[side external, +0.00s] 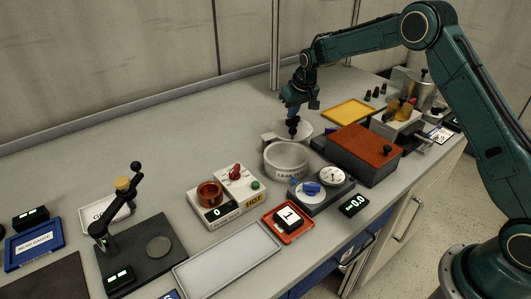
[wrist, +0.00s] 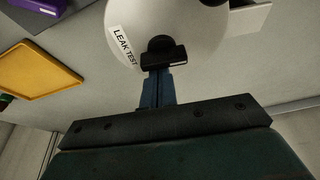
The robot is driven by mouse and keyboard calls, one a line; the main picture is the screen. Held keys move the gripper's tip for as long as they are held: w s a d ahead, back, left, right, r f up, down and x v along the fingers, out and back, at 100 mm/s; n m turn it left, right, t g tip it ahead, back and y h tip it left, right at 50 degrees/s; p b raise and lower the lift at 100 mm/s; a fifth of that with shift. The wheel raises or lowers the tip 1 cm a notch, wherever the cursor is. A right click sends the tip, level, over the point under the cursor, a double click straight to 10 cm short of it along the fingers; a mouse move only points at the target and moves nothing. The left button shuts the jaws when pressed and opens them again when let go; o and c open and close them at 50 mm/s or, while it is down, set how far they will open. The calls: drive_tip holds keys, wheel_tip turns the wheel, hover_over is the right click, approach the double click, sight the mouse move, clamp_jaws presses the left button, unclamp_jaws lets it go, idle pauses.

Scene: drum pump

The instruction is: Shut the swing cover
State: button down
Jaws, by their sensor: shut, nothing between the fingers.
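The swing cover (side external: 308,128) is a pale round lid that stands open at the back of the white round pot (side external: 286,160). The pot's opening is uncovered, and its front bears a LEAK TEST label. My gripper (side external: 293,134) is shut and empty, its dark fingertips down at the cover, just behind the pot's rim. In the wrist view, the fingertips (wrist: 163,56) overlap a white round surface labelled LEAK TEST. A dark rounded part shows right at the tips. I cannot tell whether the fingers touch the cover.
A white block (side external: 268,138) sits left of the cover. A grey box with a rust-red top (side external: 365,145) stands close on the right, with a yellow tray (side external: 348,111) behind it. A base with dials (side external: 320,188) lies in front.

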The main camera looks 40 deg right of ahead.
sight(304, 134)
drive_tip(key=shift+s, duration=0.1)
idle(0.3)
drive_tip(key=shift+s+a+m+h, duration=0.15)
drive_tip(key=shift+s+m+h, duration=0.35)
drive_tip(key=shift+s+m, duration=1.1)
drive_tip(key=s+m, duration=0.1)
drive_tip(key=s+a+m+g+h, duration=0.1)
drive_tip(key=s+m, duration=0.1)
drive_tip(key=s+a+m, duration=0.1)
drive_tip(key=m, duration=0.1)
drive_tip(key=shift+s+a+h, duration=0.1)
drive_tip(key=shift+s+h, duration=0.15)
drive_tip(key=shift+h, duration=0.05)
drive_tip(key=s+a+m, duration=0.1)
drive_tip(key=m, duration=0.1)
drive_tip(key=s+a+m+g, duration=0.1)
drive_tip(key=a+m, duration=0.1)
drive_tip(key=m, duration=0.1)
drive_tip(key=shift+s+a+g+h, duration=0.15)
drive_tip(key=shift+s+g+h, duration=0.15)
drive_tip(key=shift+s, duration=0.1)
drive_tip(key=shift+s+a+m+g, duration=0.2)
drive_tip(key=shift+a+m, duration=0.3)
drive_tip(key=shift+m, duration=0.05)
drive_tip(key=shift+s+a+m+g, duration=0.2)
drive_tip(key=shift+a+m, duration=0.3)
drive_tip(key=shift+m, duration=0.05)
drive_tip(key=shift+s+a, duration=0.2)
drive_tip(key=shift+a, duration=0.65)
